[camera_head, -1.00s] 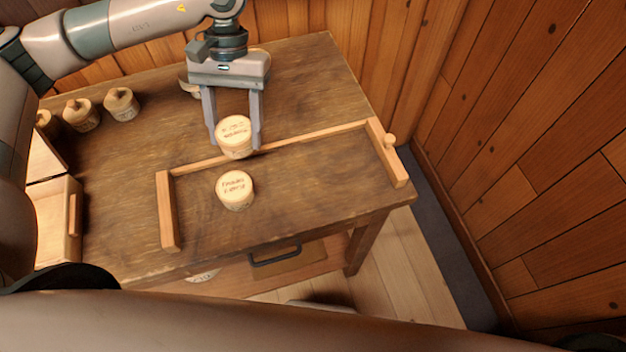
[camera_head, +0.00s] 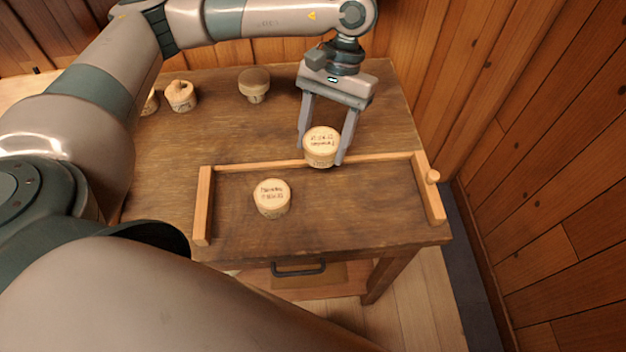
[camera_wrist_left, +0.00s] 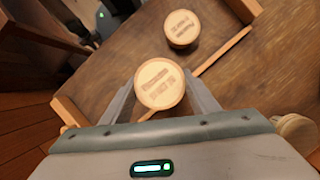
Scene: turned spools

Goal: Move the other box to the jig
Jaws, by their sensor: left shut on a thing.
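My left gripper (camera_head: 321,150) is shut on a round pale wooden box (camera_head: 322,141) with dark lettering on its lid. It holds this box over the back rail of the jig; whether the box is clear of the rail is hard to tell. The held box also shows between the fingers in the left wrist view (camera_wrist_left: 160,86). The jig is a wooden frame on the table, with a left rail (camera_head: 203,206), a back rail (camera_head: 258,166) and a right rail (camera_head: 430,190). Another lettered round box (camera_head: 272,198) stands inside it, left of the held one. My right gripper is not in view.
The worn wooden table (camera_head: 215,130) carries a knobbed round box (camera_head: 181,95) at the back left and a wider-topped round piece (camera_head: 254,85) at the back. The jig's right half is bare. Plank walls (camera_head: 530,150) stand close on the right.

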